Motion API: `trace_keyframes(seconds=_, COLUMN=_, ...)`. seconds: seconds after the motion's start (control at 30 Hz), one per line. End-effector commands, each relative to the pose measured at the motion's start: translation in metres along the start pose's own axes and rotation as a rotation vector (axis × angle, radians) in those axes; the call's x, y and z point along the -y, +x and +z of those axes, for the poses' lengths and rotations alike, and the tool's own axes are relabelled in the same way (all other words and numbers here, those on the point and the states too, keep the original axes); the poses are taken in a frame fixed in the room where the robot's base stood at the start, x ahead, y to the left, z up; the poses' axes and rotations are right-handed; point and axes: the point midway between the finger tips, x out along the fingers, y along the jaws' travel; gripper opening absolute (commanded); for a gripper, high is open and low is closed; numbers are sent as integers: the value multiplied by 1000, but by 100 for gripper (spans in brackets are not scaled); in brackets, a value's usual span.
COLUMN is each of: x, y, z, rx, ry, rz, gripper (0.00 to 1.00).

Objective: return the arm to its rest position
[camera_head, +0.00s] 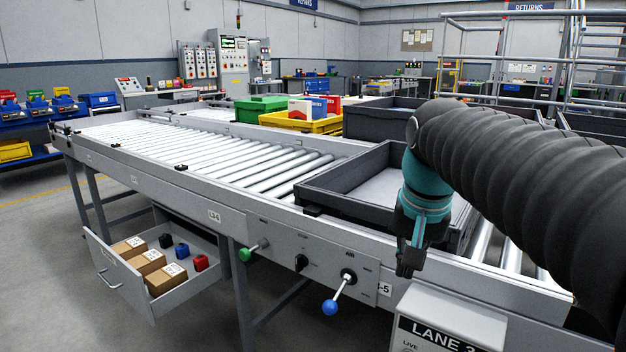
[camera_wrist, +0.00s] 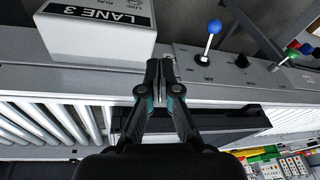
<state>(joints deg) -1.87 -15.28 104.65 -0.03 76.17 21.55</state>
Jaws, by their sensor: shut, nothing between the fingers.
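My gripper (camera_head: 410,262) hangs at the end of my arm, in front of the roller conveyor's near side, right of the blue-knobbed lever. In the wrist view my gripper (camera_wrist: 158,65) has its fingers together with nothing between them. They show over the conveyor's grey side panel, between the LANE 3 box (camera_wrist: 97,32) and the blue-knobbed lever (camera_wrist: 209,42). The dark-sleeved arm reaches in from the right in the head view and hides part of the conveyor and the tray behind it.
A dark tray (camera_head: 318,194) sits on the conveyor just behind my gripper. The LANE 3 box (camera_head: 447,322) stands below right of it. The blue-knobbed lever (camera_head: 340,292) juts from the panel. An open drawer (camera_head: 128,296) with boxes sticks out at lower left. Floor at left is clear.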

Motion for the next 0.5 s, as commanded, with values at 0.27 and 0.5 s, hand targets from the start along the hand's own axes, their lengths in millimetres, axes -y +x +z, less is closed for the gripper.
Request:
trace_keyframes(seconds=0.27, x=-38, y=43, z=84, rx=-130, ry=-186, rz=-31, gripper=0)
trace_keyframes(seconds=0.5, x=-60, y=84, z=135, rx=-215, ry=-309, rz=-35, gripper=0)
